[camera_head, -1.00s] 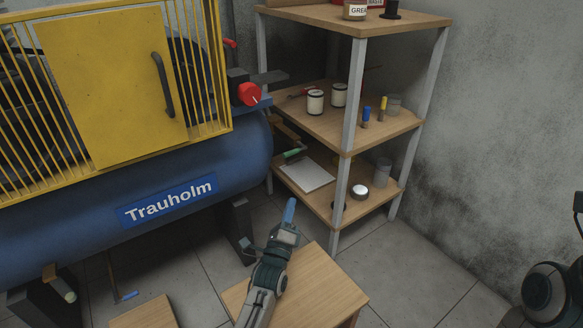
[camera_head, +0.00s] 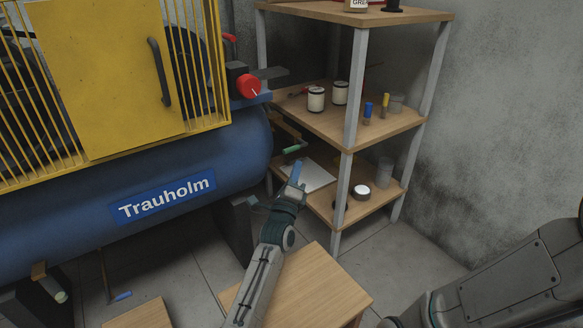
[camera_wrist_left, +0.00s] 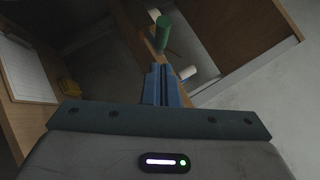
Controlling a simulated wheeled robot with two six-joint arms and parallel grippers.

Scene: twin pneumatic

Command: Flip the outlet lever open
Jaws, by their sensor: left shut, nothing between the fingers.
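A green-handled lever (camera_head: 292,150) sticks out by the right end of the blue tank, below the red knob. In the left wrist view its green handle (camera_wrist_left: 163,32) stands ahead of my fingertips, with a gap between. I cannot tell its exact setting. My left gripper (camera_head: 297,170) is shut and empty, just below the green handle in the head view. Its blue fingers (camera_wrist_left: 164,82) are pressed together in the wrist view. A grey link of my right arm shows at lower right; its gripper is out of view.
The blue tank (camera_head: 60,232) fills the left, with a red knob (camera_head: 249,86) at its end. A wooden shelf rack (camera_head: 400,128) with jars stands behind. A clipboard (camera_head: 318,176) lies on its lower shelf. A wooden stool top (camera_head: 315,285) is below my left arm.

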